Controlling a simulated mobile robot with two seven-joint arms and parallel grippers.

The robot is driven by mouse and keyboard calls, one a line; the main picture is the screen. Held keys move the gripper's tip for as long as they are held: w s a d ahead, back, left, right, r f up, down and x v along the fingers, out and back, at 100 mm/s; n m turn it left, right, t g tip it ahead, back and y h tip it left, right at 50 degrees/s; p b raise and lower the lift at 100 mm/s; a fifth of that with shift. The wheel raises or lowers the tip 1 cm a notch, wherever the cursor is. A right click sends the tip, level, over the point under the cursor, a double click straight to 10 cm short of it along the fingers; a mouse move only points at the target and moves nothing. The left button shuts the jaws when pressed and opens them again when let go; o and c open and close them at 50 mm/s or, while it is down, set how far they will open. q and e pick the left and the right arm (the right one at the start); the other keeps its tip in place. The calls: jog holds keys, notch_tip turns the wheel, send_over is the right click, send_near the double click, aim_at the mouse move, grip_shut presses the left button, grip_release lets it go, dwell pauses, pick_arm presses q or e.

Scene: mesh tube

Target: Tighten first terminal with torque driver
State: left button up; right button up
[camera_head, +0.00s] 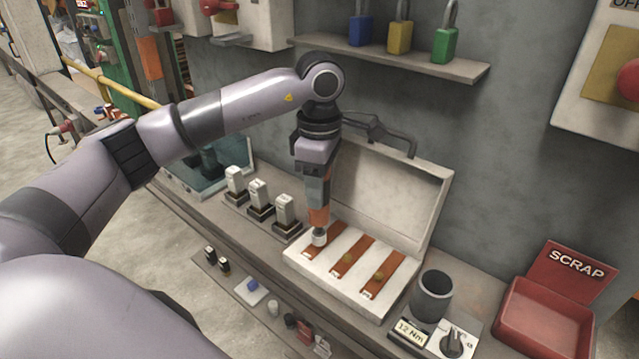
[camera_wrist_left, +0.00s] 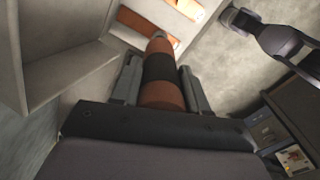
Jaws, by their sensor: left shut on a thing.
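My left gripper (camera_head: 316,182) points down over the open white terminal box (camera_head: 350,295) and is shut on the torque driver (camera_head: 319,214). The driver has an orange body and a pale socket end. It is close to upright, its socket end at the leftmost copper strip (camera_head: 331,232), over where that strip's terminal would be; the terminal is hidden. I cannot tell whether it is seated. The other two strips show brass terminals (camera_head: 354,256) and (camera_head: 377,275). In the left wrist view the orange and black driver (camera_wrist_left: 160,72) lies between both fingers. My right gripper is not in view.
The raised lid (camera_head: 385,185) stands behind the box. Several pale switch blocks (camera_head: 258,195) stand to its left. A grey cup (camera_head: 433,297), a 12 Nm dial unit (camera_head: 452,343) and a red scrap bin (camera_head: 545,325) are to its right.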

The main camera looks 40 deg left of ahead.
pick_arm(q)
jog(key=shift+f+b, duration=0.35)
jog(key=shift+f, duration=0.15)
dwell(1.2)
jog(key=shift+r, duration=0.15)
dwell(0.5)
